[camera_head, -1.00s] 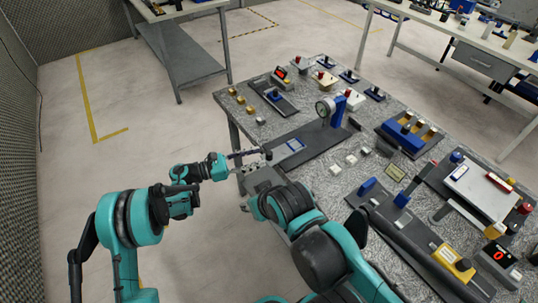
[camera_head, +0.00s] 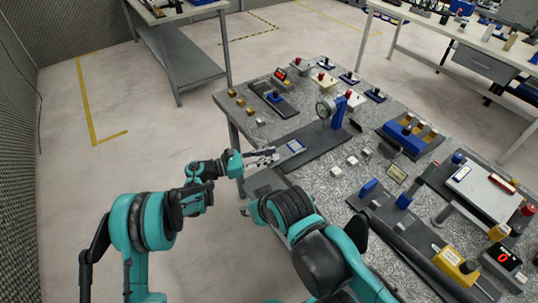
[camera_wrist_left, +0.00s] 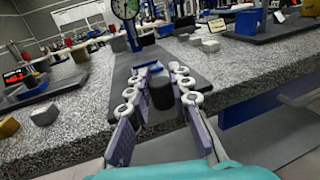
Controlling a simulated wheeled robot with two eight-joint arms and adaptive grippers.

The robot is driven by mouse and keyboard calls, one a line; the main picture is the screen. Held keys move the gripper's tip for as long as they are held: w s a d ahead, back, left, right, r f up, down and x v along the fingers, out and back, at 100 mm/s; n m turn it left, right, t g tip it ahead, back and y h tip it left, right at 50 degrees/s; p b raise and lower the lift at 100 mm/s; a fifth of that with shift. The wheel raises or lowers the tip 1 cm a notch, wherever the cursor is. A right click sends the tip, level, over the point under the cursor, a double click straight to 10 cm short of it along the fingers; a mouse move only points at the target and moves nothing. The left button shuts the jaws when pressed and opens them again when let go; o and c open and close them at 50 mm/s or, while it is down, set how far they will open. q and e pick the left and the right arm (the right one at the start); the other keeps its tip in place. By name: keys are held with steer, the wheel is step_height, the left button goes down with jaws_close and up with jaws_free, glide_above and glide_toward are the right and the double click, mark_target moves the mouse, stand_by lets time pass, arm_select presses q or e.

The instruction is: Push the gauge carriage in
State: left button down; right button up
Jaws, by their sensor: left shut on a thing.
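The gauge unit has a dark base plate (camera_head: 318,139) at the table's near left edge, with a round dial (camera_head: 323,110) on a blue post (camera_head: 340,112). A flat carriage piece with a blue-edged pale square (camera_head: 296,146) sits on the plate's near end. My left gripper (camera_head: 270,157) is at that end. In the left wrist view its fingers (camera_wrist_left: 160,92) are shut on a black cylindrical knob (camera_wrist_left: 160,94), one finger on each side. The fingers cover part of the knob's surroundings. My right arm crosses the table's front edge; its gripper cannot be made out.
Small yellow and grey blocks (camera_head: 240,101) lie left of the gauge, near a dark plate with a blue piece (camera_head: 274,97). White blocks (camera_head: 337,171) lie to its right. A blue holder (camera_head: 403,143) stands farther right. Open floor lies left of the table.

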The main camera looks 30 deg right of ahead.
mark_target(289, 149)
arm_select(q)
steer(key=d, duration=0.6)
steer(key=d+b, duration=0.1)
steer(key=d, duration=0.2)
steer(key=shift+w, duration=0.4)
steer(key=c, duration=1.3)
jaws_free()
steer(key=shift+c, duration=0.2)
steer(key=w+a, duration=0.2)
steer(key=a, duration=0.9)
steer(key=shift+a, duration=0.4)
steer(key=shift+w, duration=0.1)
